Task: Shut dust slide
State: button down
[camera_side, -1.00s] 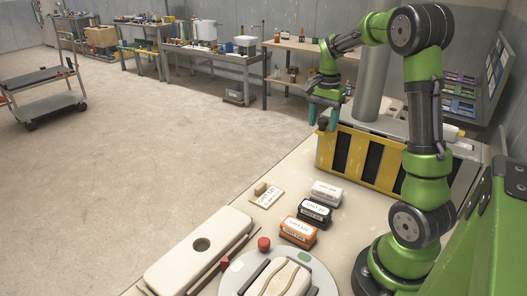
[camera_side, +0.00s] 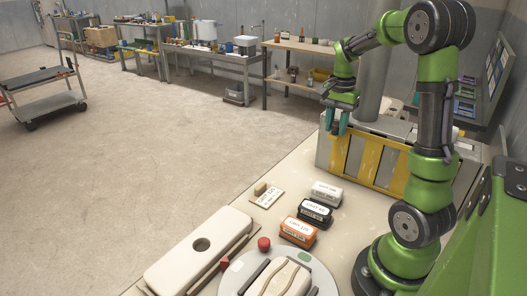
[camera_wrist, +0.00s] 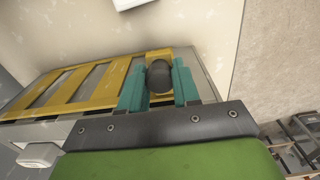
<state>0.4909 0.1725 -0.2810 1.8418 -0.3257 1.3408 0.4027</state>
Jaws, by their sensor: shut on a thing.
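The dust slide (camera_side: 369,163) is a yellow barred frame on the front of a grey housing (camera_side: 325,152) at the back right of the bench in the side view. Grey surface shows in the gaps between its bars. In the wrist view the slide (camera_wrist: 108,88) runs from the middle to the left. My gripper (camera_side: 338,122) is at the slide's left end. In the wrist view its teal fingers (camera_wrist: 159,88) are shut on a dark rounded knob (camera_wrist: 159,76), one on each side. The knob is largely hidden by the fingers in the side view.
White (camera_side: 326,193), black (camera_side: 313,213) and orange (camera_side: 297,232) labelled blocks stand on the bench in front of the housing. A small card stand (camera_side: 267,195), a red knob (camera_side: 264,243) and a round turntable (camera_side: 235,279) are nearer. Bench just before the slide is clear.

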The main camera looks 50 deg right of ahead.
jog(key=shift+s, duration=0.45)
jog(key=c, duration=0.8)
grip_release()
jog(key=shift+w+r, duration=0.1)
notch_tip(320, 180, up, 17)
jog(key=shift+d, duration=0.1)
